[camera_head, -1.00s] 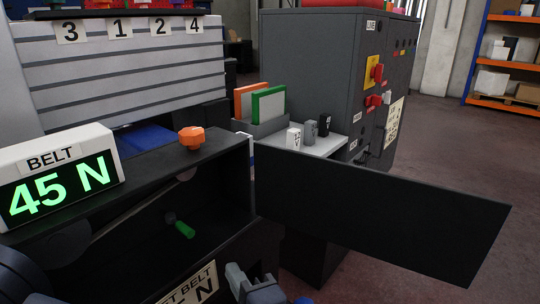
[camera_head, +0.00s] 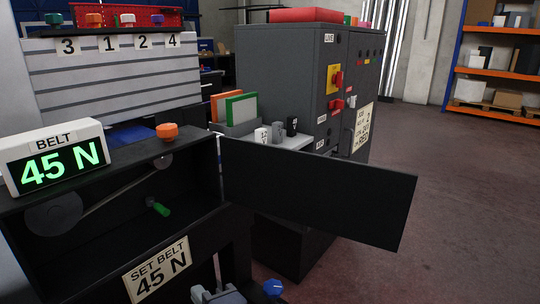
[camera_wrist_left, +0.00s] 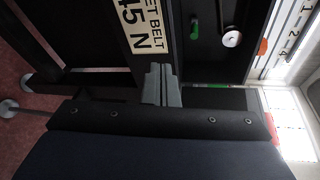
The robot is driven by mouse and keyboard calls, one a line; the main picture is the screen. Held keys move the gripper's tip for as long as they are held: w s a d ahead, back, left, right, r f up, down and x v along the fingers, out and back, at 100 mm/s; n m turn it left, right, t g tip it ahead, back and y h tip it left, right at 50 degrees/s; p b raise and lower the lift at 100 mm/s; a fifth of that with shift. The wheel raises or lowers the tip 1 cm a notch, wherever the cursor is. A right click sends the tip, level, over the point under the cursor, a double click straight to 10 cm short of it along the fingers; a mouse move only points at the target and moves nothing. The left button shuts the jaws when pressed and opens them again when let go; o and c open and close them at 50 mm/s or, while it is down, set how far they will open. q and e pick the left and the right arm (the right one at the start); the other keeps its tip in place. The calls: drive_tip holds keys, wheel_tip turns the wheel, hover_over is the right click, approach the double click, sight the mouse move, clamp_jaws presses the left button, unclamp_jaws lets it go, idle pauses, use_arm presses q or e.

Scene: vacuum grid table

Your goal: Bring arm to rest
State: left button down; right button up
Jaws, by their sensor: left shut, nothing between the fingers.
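My left gripper (camera_head: 218,294) shows at the bottom edge of the head view, below and right of the "SET BELT 45 N" label (camera_head: 158,276). Its fingers are together with nothing between them, and it touches nothing that I can see. In the left wrist view the shut grey fingers (camera_wrist_left: 161,86) point towards the machine front, beside the same label (camera_wrist_left: 139,22). My right gripper is in neither view.
The open black compartment (camera_head: 100,240) holds a belt, pulleys and a green handle (camera_head: 158,208). Its dark door (camera_head: 320,195) swings out to the right. A belt display (camera_head: 58,160) reads 45 N. A grey cabinet (camera_head: 280,75) stands behind. Floor at right is clear.

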use_arm(q)
drive_tip(key=s+a+f+n+g+h, duration=0.2)
drive_tip(key=s+a+f+n+g, duration=0.25)
drive_tip(key=a+f+g, duration=0.5)
drive_tip(key=s+a+f+n+h, duration=0.2)
drive_tip(key=s+f+n+h, duration=0.1)
drive_tip(key=s+n+h, duration=0.4)
wheel_tip(320, 180, up, 30)
drive_tip(key=d+n+t+h+p, duration=0.2)
drive_tip(key=n+t+h+p, duration=0.1)
drive_tip(key=p, duration=2.5)
drive_tip(key=shift+w+r+h, duration=0.25)
drive_tip(key=shift+h, duration=0.35)
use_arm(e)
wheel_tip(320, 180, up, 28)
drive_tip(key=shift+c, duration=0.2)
